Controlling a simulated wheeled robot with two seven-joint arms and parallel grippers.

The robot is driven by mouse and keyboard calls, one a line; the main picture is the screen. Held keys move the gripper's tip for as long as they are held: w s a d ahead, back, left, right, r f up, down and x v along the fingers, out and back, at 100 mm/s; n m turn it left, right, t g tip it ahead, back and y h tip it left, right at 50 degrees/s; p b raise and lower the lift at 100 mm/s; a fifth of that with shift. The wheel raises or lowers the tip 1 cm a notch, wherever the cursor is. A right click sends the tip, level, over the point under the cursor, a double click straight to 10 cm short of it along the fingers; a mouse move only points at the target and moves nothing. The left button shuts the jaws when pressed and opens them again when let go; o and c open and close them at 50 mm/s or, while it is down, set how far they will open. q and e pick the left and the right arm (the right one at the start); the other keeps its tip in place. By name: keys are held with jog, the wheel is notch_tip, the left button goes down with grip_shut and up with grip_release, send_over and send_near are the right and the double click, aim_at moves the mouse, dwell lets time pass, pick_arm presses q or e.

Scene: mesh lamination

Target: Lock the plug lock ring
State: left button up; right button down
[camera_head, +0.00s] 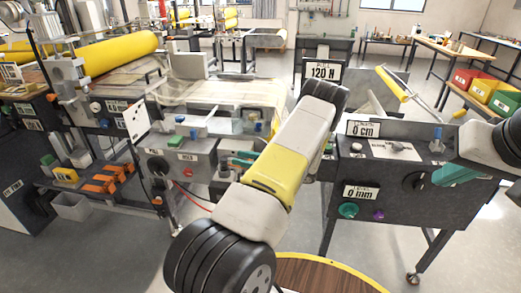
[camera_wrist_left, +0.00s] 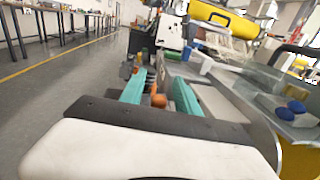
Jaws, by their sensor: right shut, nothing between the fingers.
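I cannot pick out the plug lock ring for certain. In the left wrist view, a small orange round-topped part (camera_wrist_left: 158,100) shows between the two teal fingers of my left gripper (camera_wrist_left: 158,92). The fingers are apart, and I cannot tell whether they touch it. In the head view, my left gripper (camera_head: 240,158) is beside the right end of a grey control box (camera_head: 180,168), partly hidden by my arm. My right gripper (camera_head: 456,174) is shut and empty in front of the dark control cabinet (camera_head: 395,205) on the right.
The cabinet bears a black dial (camera_head: 414,182), a green knob (camera_head: 348,210) and a purple knob (camera_head: 378,214). A yellow roll (camera_head: 118,52) and clear film (camera_head: 240,92) lie behind. A round wooden top (camera_head: 320,275) is at the front. Blue knobs (camera_wrist_left: 286,112) show in the wrist view.

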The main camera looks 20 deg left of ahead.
pick_arm(q)
grip_shut()
jog(key=shift+g, duration=0.4)
jog(key=shift+w+n+g+h, duration=0.2)
jog(key=shift+n+g+h, duration=0.1)
jog(key=shift+n+g, duration=0.65)
grip_release()
jog(key=shift+d, duration=0.1)
